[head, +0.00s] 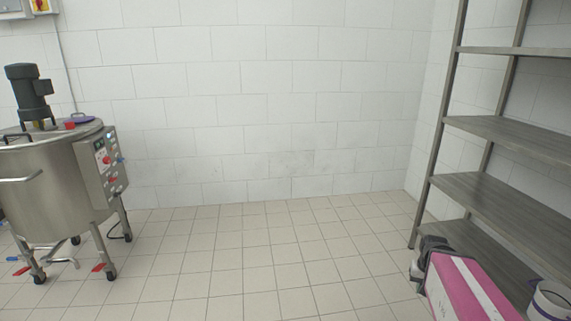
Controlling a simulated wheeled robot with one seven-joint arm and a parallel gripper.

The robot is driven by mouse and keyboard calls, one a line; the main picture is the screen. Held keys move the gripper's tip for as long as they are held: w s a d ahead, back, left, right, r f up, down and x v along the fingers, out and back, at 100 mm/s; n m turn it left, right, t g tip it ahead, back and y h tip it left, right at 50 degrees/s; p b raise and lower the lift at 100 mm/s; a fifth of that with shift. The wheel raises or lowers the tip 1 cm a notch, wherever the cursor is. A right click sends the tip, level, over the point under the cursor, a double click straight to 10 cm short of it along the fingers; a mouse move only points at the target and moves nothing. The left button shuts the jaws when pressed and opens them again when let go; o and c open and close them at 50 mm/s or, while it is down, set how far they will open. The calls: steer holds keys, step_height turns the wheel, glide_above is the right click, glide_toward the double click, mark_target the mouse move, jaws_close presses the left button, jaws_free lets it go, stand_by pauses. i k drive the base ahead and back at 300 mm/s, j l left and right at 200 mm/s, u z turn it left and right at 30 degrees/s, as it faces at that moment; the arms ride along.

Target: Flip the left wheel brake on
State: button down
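A steel cup filler tank (50,185) stands on wheeled legs at the left of the head view. Its left front wheel (40,278) has a small red brake tab (21,271) sticking out to its left. The right front wheel (111,275) has a similar red tab (98,267). A small blue tab (12,259) shows just behind the left red one. The tabs are too small to tell whether either brake is on. My gripper is not in view.
A control box (102,168) with buttons is on the tank's right side, and a dark motor (30,95) is on top. A steel outlet (65,262) hangs between the legs. Metal shelving (500,200) stands at the right. The tiled floor (230,265) between is clear.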

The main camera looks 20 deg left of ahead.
mark_target(23, 270)
steer(key=k+j+u, duration=0.1)
steer(key=j, duration=0.55)
steer(key=k+j, duration=0.15)
steer(key=j, duration=0.5)
steer(key=k+j+u, duration=0.15)
steer(key=j, duration=1.15)
steer(key=i+j+u, duration=0.1)
steer(key=j+u, duration=0.3)
steer(key=j, duration=2.35)
steer(key=i+j, duration=0.1)
steer(key=j, duration=0.4)
steer(key=i+j, duration=0.1)
steer(key=j, duration=0.35)
steer(key=i+j+u, duration=0.1)
steer(key=j, duration=0.4)
